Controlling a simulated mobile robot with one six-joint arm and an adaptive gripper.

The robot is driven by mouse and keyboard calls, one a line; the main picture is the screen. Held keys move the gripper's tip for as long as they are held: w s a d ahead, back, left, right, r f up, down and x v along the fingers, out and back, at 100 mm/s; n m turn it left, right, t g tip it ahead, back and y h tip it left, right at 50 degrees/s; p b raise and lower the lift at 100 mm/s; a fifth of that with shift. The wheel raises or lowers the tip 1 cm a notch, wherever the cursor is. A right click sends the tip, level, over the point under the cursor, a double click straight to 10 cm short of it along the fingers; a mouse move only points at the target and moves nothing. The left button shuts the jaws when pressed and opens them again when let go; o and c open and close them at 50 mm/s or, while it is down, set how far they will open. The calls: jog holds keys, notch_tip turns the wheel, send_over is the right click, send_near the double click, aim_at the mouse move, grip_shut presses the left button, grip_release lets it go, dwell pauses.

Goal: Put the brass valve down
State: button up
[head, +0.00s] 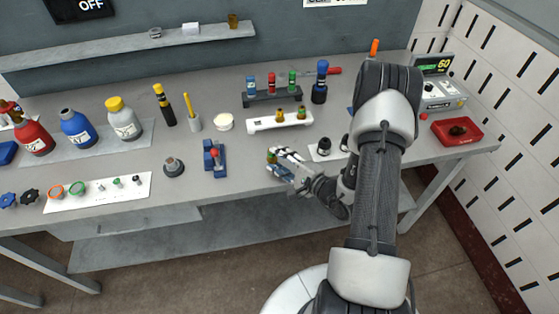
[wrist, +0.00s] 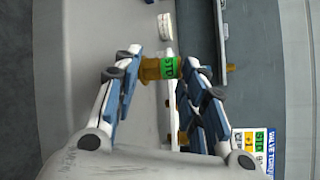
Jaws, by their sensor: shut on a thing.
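The brass valve (wrist: 150,69) with a green band marked "STD" is pinched between the fingertips of my gripper (wrist: 158,72). In the head view, the valve (head: 271,156) shows at the tips of my gripper (head: 275,162), over the front part of the grey bench (head: 235,187). Whether it touches the bench top is not clear. A white rack (head: 262,126) lies behind my gripper and holds brass pieces, one with a green band (head: 301,112). In the wrist view, the rack is partly hidden behind the fingers.
A blue vise-like fixture with a red part (head: 215,155) stands left of my gripper. A white round dish (head: 223,122) and a dark rack of colored pieces (head: 272,98) stand farther back. A white plate with black knobs (head: 324,150) lies to the right. A red tray (head: 457,131) lies far right.

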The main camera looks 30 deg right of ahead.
jog(key=shift+f, duration=0.1)
jog(key=o, duration=1.1)
